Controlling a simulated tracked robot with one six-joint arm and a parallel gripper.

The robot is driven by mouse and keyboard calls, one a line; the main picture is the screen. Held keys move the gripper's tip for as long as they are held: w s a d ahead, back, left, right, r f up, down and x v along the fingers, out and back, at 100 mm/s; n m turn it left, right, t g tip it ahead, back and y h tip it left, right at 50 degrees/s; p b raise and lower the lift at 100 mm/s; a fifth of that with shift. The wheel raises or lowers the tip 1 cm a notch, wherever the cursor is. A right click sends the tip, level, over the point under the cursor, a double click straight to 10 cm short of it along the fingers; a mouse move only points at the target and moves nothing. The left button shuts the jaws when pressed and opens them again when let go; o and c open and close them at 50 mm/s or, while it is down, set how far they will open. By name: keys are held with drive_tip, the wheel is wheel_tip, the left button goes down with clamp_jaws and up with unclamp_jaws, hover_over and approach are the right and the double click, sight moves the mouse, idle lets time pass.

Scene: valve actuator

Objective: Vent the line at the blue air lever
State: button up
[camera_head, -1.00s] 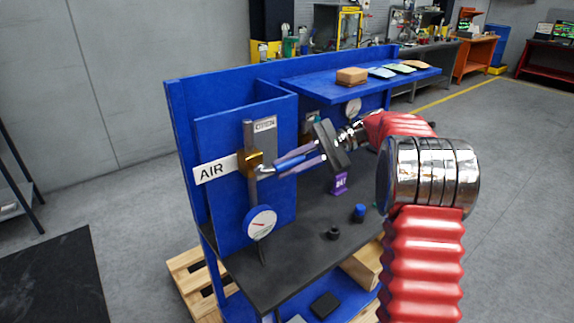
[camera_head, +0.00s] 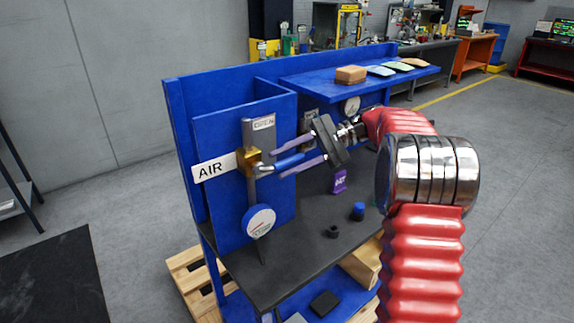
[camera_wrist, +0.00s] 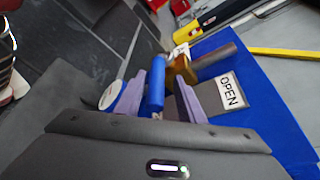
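The blue air lever (camera_head: 289,161) sticks out to the right from the brass valve (camera_head: 248,161), beside the white AIR sign (camera_head: 214,168). My gripper (camera_head: 282,158) is open, with one purple finger above the lever and one below it. In the wrist view the blue lever (camera_wrist: 156,83) stands between the spread fingers of my gripper (camera_wrist: 170,95). A gap shows on the lever's right side; contact on its left side is unclear.
The blue bench has a dark worktop (camera_head: 290,250) with a black knob (camera_head: 333,231), a blue-capped part (camera_head: 358,211) and a purple tag (camera_head: 339,181). A blue shelf (camera_head: 320,88) holds a brown box (camera_head: 351,74) above my gripper.

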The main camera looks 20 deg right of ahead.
sight(287, 159)
wheel_tip(287, 159, up, 9)
drive_tip(key=shift+f, duration=0.1)
idle(0.3)
drive_tip(key=shift+w+d+f, duration=0.1)
drive_tip(key=shift+w+f, duration=0.15)
drive_tip(key=shift+f, duration=0.1)
drive_tip(key=c, duration=0.4)
wheel_tip(287, 159, down, 8)
drive_tip(key=m+t+h, duration=0.1)
drive_tip(key=h, duration=0.2)
drive_tip(key=shift+r+t, duration=0.15)
drive_tip(key=shift+t, duration=0.25)
clamp_jaws()
drive_tip(key=s+f+n+h, duration=0.1)
drive_tip(key=s+f+h, duration=0.2)
drive_tip(key=s, duration=0.3)
drive_tip(key=s+f+n+t+h, duration=0.1)
drive_tip(key=s+f+n+h, duration=0.15)
drive_tip(key=s, duration=0.35)
drive_tip(key=s+f+n+h, duration=0.1)
drive_tip(key=s+f+h, duration=0.3)
drive_tip(key=s, duration=0.2)
drive_tip(key=s+a+r+n+t+h, duration=0.1)
drive_tip(key=s+n+t, duration=0.3)
drive_tip(key=s, duration=0.8)
drive_tip(key=shift+a+r+h, duration=0.35)
drive_tip(key=shift+a+h, duration=0.05)
drive_tip(key=shift+h, duration=0.25)
